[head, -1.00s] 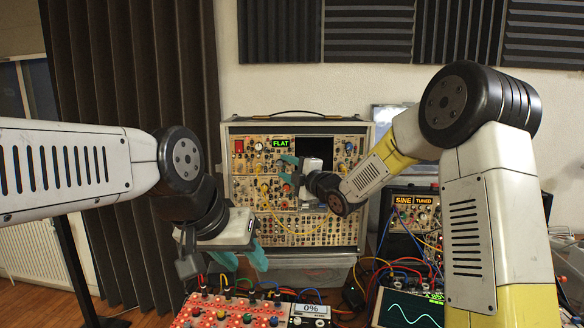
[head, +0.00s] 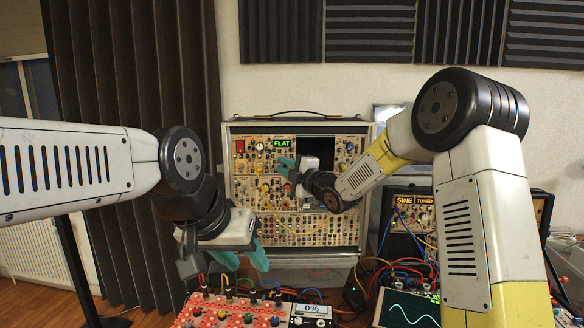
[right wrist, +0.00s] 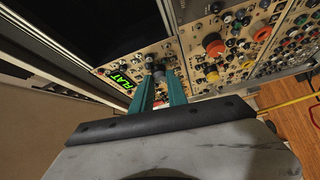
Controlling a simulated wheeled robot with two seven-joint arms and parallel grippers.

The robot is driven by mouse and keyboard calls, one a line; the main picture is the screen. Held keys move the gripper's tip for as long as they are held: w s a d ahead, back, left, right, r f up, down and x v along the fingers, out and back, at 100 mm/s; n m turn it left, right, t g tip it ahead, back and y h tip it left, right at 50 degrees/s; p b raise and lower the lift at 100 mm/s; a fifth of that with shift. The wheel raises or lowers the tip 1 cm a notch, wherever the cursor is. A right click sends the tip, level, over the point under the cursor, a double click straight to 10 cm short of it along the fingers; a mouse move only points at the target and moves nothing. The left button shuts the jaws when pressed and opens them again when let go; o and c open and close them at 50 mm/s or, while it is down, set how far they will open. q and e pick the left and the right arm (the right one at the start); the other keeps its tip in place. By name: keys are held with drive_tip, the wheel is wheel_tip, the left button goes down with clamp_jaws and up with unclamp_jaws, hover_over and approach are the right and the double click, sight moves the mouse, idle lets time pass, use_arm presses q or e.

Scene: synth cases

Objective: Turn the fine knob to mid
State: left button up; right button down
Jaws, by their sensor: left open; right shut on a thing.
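The synth case (head: 345,240) stands upright against the wall, its panel full of knobs and jacks. Its green display (head: 282,143) reads FLAT; it also shows in the right wrist view (right wrist: 119,79). My right gripper (head: 285,168) is at the panel just below that display. In the right wrist view its teal fingers (right wrist: 157,88) are shut on a small dark knob (right wrist: 157,71) beside the display. I cannot read a label on this knob, and the fingers hide part of it. My left gripper (head: 246,260) is open and empty, low in front of the case.
A red panel with several knobs (head: 240,311) and a small display reading 0% (head: 311,309) lie in front. A scope screen with a wave (head: 408,310) and a unit reading SINE TUNED (head: 414,201) are at the right. Patch cables hang between them. A yellow cable crosses the case.

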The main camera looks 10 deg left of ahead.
drive_tip(key=shift+f, duration=0.1)
drive_tip(key=m+t, duration=0.2)
drive_tip(key=m, duration=0.2)
drive_tip(key=shift+f+m+t+y, duration=0.3)
drive_tip(key=shift+t+y, duration=0.1)
drive_tip(key=m+t, duration=0.1)
drive_tip(key=m, duration=0.1)
drive_tip(key=m+t+h, duration=0.1)
drive_tip(key=m, duration=0.2)
drive_tip(key=m+t+h, duration=0.1)
drive_tip(key=m+t, duration=0.1)
drive_tip(key=shift+a+f, duration=0.25)
drive_tip(key=shift+a, duration=0.05)
drive_tip(key=m+t+h, duration=0.1)
drive_tip(key=m+h, duration=0.1)
drive_tip(key=m, duration=0.2)
drive_tip(key=m+t+h, duration=0.2)
drive_tip(key=m, duration=0.2)
drive_tip(key=shift+s+a+h, duration=0.1)
drive_tip(key=shift+a+h, duration=0.05)
drive_tip(key=shift+h, duration=0.15)
drive_tip(key=shift+a+m+t+h, duration=0.1)
drive_tip(key=shift+m+t+h, duration=0.25)
drive_tip(key=shift+m+h, duration=1.4)
drive_tip(key=shift+a+m+t+h, duration=0.1)
drive_tip(key=shift+m+t+h, duration=0.25)
drive_tip(key=shift+m+h, duration=1.35)
drive_tip(key=shift+m+y, duration=0.25)
drive_tip(key=shift+m, duration=0.4)
